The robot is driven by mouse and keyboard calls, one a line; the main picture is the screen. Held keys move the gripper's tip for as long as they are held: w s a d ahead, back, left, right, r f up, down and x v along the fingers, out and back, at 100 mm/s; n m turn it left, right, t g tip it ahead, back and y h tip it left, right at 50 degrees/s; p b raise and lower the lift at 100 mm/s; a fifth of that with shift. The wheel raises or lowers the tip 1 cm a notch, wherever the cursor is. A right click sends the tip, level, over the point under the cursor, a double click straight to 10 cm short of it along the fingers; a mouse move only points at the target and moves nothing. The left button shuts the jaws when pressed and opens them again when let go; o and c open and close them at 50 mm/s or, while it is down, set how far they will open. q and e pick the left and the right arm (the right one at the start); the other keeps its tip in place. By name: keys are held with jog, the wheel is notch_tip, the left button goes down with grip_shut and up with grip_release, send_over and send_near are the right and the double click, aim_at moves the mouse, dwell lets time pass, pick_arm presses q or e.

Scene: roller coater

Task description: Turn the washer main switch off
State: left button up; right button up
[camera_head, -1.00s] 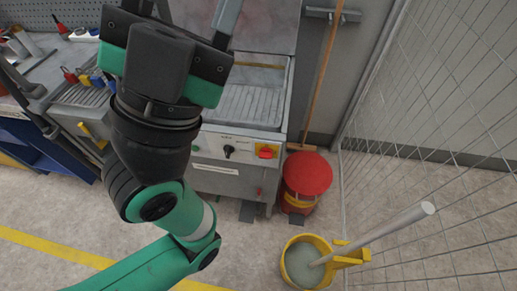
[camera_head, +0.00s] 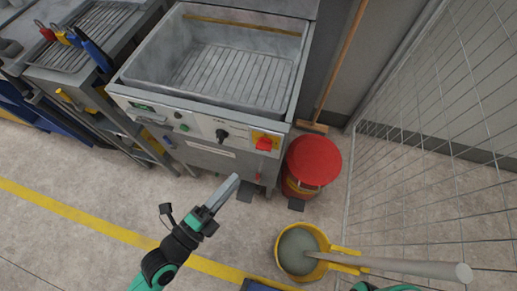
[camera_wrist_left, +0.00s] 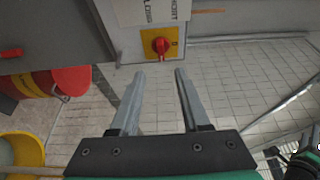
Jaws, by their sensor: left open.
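The washer main switch (camera_head: 265,142) is a red rotary knob on a yellow plate, at the right end of the washer's front panel (camera_head: 190,122). It also shows in the left wrist view (camera_wrist_left: 161,46), upper middle. My left gripper (camera_head: 234,180) is in front of the washer, below and left of the switch in the head view. In the left wrist view its two fingers (camera_wrist_left: 160,75) are apart with nothing between them, pointing toward the switch. They do not touch it. The knob's exact setting is hard to tell.
A red-lidded bin (camera_head: 313,160) stands right of the washer. A wire fence (camera_head: 435,130) bounds the right. A tool bench (camera_head: 80,60) is at left.

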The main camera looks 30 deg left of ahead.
aim_at(261, 150)
pick_arm(q)
jog(key=w, duration=0.3)
jog(key=w+d, duration=0.1)
jog(key=w, duration=0.3)
jog(key=w+d+p, duration=0.1)
jog(key=w, duration=0.3)
jog(key=shift+w+r, duration=0.1)
jog(key=shift+w, duration=0.15)
grip_shut()
